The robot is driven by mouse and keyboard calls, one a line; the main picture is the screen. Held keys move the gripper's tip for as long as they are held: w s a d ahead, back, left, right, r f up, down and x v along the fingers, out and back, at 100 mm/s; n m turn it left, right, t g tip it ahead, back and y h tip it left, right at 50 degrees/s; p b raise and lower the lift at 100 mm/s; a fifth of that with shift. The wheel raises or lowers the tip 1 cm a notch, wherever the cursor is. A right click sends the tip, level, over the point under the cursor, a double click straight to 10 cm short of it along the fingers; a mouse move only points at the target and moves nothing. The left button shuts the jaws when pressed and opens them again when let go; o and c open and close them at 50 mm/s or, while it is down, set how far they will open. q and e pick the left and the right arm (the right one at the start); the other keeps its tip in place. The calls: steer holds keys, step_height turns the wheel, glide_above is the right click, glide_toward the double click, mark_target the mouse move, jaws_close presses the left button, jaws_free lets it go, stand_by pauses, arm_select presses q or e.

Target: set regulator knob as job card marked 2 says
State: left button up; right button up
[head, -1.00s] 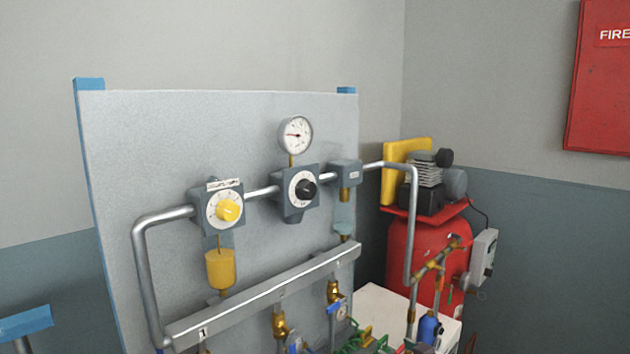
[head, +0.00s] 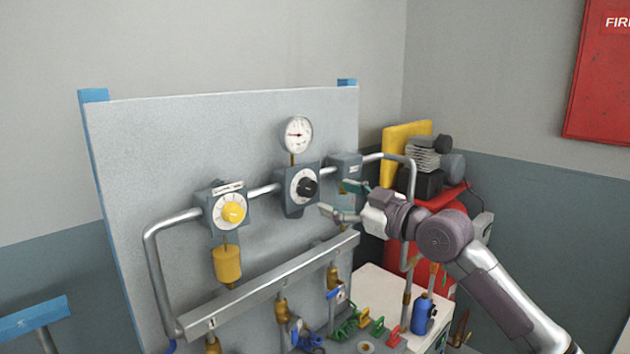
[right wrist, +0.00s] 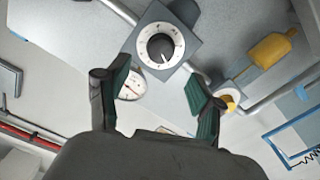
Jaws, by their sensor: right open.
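Two dial knobs sit in the pipe line on the grey panel. The black knob (head: 305,186) is on a white dial under the round gauge (head: 297,134). The yellow knob (head: 233,212) is on a dial further left, above a yellow bowl. Which one is the regulator is not readable here. My right gripper (head: 338,202) is open and empty, just right of and below the black knob, apart from it. In the right wrist view the black knob (right wrist: 160,47) lies ahead, beyond the open fingers (right wrist: 155,92). No job card is legible. My left gripper is out of view.
A sloping metal manifold rail (head: 270,282) with valves runs below the knobs. A red compressor tank (head: 425,262) stands behind my right arm. Coloured handles and a blue bottle (head: 422,314) crowd the bench (head: 376,284). A red cabinet (head: 600,80) hangs on the wall.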

mark_target(311, 188)
steer(key=p+x, duration=0.2)
steer(key=x, duration=0.4)
steer(key=shift+a+r, duration=0.1)
steer(key=shift+r, duration=0.05)
steer(key=shift+w+a, duration=0.35)
steer(key=shift+w, duration=0.05)
steer(key=c, duration=1.2)
